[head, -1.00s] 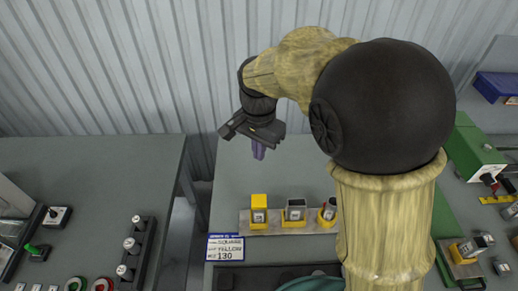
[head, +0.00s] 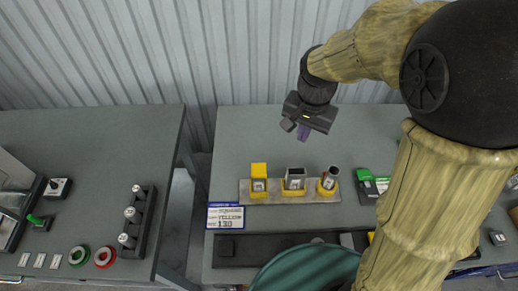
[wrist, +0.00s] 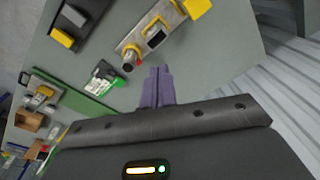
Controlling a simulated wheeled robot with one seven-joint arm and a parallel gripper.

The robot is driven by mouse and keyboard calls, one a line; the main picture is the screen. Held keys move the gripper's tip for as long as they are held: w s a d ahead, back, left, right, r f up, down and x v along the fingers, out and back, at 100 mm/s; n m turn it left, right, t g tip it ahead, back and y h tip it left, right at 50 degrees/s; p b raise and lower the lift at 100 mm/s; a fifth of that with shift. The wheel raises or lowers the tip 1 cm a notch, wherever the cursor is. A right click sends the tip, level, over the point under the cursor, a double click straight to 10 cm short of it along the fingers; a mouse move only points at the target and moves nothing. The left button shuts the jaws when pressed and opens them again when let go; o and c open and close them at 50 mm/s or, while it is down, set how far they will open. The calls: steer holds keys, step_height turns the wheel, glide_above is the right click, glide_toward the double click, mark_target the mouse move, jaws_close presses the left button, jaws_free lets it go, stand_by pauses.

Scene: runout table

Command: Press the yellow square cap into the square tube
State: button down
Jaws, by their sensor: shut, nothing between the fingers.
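A yellow square cap (head: 259,170) covers the top of the left post on the fixture bar; how deep it sits cannot be told. It also shows in the wrist view (wrist: 197,8). In the middle stands an open rectangular grey tube (head: 295,174) in a yellow holder, and at right an open round tube (head: 331,174). My gripper (head: 303,134) is shut and empty, its purple fingers above the table behind the middle tube. The fingers also show in the wrist view (wrist: 158,76), apart from the tubes.
A sign (head: 225,216) reading square, yellow, 130 hangs at the table's front left. A dark tray (head: 262,246) lies in front of the fixture bar (head: 312,196). A green-and-black item (head: 366,176) lies right of the bar. Table behind the bar is clear.

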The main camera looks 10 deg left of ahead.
steer(key=s+d+f+n+t+b, duration=0.1)
steer(key=s+d+f, duration=0.2)
steer(key=d, duration=0.4)
steer(key=s+d+f+n, duration=0.2)
steer(key=s+d, duration=0.2)
steer(key=d, duration=0.3)
steer(key=shift+s+d+f+t+b, duration=0.3)
steer(key=shift+f+t+b, duration=0.1)
